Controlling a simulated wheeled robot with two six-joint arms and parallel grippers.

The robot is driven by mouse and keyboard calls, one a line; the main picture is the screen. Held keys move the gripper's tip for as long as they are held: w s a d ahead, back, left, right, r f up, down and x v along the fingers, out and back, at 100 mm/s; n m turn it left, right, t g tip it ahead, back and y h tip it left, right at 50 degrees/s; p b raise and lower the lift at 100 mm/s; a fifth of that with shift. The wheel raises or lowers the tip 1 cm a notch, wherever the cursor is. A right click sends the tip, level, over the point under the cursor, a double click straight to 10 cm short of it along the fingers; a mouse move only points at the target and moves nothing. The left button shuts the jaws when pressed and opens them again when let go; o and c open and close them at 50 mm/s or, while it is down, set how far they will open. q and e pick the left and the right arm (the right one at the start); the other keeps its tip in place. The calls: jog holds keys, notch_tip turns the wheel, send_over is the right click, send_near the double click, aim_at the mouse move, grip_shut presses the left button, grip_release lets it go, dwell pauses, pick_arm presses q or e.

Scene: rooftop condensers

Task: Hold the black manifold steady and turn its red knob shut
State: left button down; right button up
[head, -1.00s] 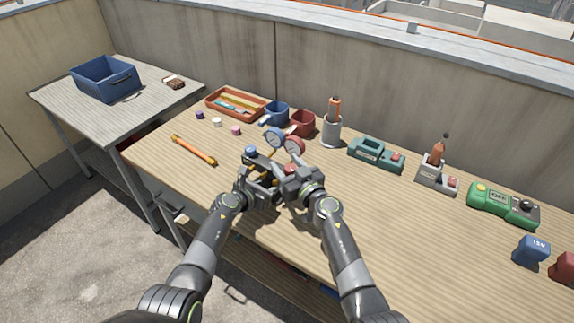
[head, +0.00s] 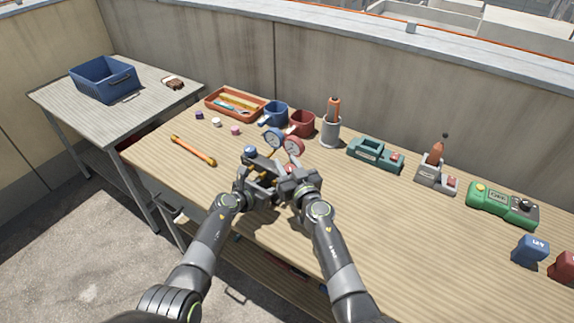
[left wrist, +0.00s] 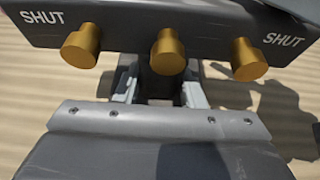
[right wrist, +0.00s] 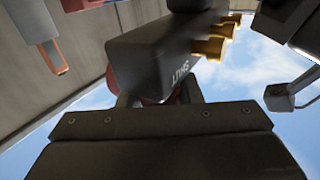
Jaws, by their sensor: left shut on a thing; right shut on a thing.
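The black manifold (head: 264,160) is held above the near left part of the bench, with its blue knob (head: 249,150) and two round gauges showing. In the left wrist view its dark body (left wrist: 150,28) shows "SHUT" marks at both ends and three brass ports. My left gripper (left wrist: 160,88) is shut on the manifold at its middle. My right gripper (right wrist: 158,97) is shut on the red knob (right wrist: 174,98) at the right end. The fingers mostly hide the knob, so its turn angle cannot be told.
An orange-handled tool (head: 193,150) and small caps lie to the left on the bench (head: 400,250).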

jog(key=o, duration=1)
jog(key=shift+r, duration=0.2)
jog(key=shift+r, duration=4.8)
jog(key=shift+c, duration=0.2)
